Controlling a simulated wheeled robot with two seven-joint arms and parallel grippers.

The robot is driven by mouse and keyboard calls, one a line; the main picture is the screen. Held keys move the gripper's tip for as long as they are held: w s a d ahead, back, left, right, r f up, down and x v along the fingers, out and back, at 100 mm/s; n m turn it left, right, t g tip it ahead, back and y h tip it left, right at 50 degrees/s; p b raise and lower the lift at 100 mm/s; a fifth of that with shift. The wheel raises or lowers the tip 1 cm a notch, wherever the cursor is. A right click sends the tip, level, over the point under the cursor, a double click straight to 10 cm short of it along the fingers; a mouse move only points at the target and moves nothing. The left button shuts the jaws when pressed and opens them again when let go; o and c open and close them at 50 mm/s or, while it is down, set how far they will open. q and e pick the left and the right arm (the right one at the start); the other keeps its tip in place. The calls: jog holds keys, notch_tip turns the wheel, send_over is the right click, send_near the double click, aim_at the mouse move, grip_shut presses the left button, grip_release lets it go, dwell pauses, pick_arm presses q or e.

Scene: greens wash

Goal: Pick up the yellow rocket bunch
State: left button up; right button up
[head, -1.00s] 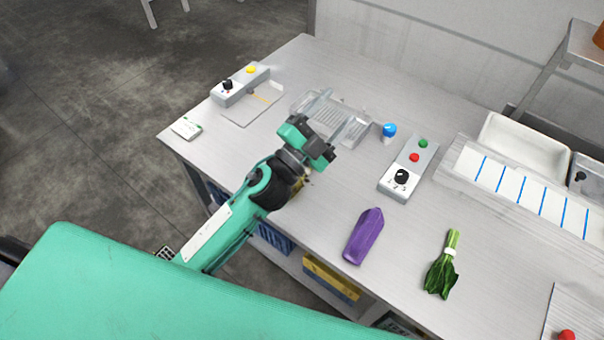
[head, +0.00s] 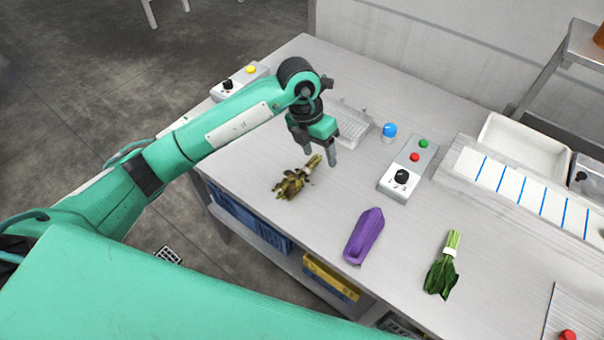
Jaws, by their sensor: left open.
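The yellow rocket bunch (head: 292,184) is a wilted, yellow-brown bundle of leaves lying on the steel table. Its leaves point to the lower left and its pale stems to the upper right. My left gripper (head: 320,156) is open and empty, pointing down just above and beyond the stem end. In this view its fingers overlap the area by the stem tips; I cannot tell how high they are above the table. My right gripper is not in view.
A clear tray (head: 352,124) is behind my gripper.

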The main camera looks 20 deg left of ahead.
pick_arm(q)
jog(key=w+a+y, duration=0.2)
jog(key=a+y, duration=0.1)
jog(key=a, duration=0.2)
jog(key=p, duration=0.3)
send_over(299, 174)
jog(key=shift+n, duration=0.3)
jog(key=f, duration=0.7)
jog(key=shift+w+f, duration=0.2)
jog(key=shift+f, duration=0.05)
jog(key=f, duration=0.1)
jog(key=f+p, duration=0.1)
jog(key=f, duration=0.1)
jog(key=f+p, duration=0.1)
jog(key=shift+s+f, duration=0.25)
jog(key=shift+s, duration=0.05)
jog(key=shift+f, duration=0.35)
jog(key=c, duration=1.1)
jog(key=shift+o, duration=0.2)
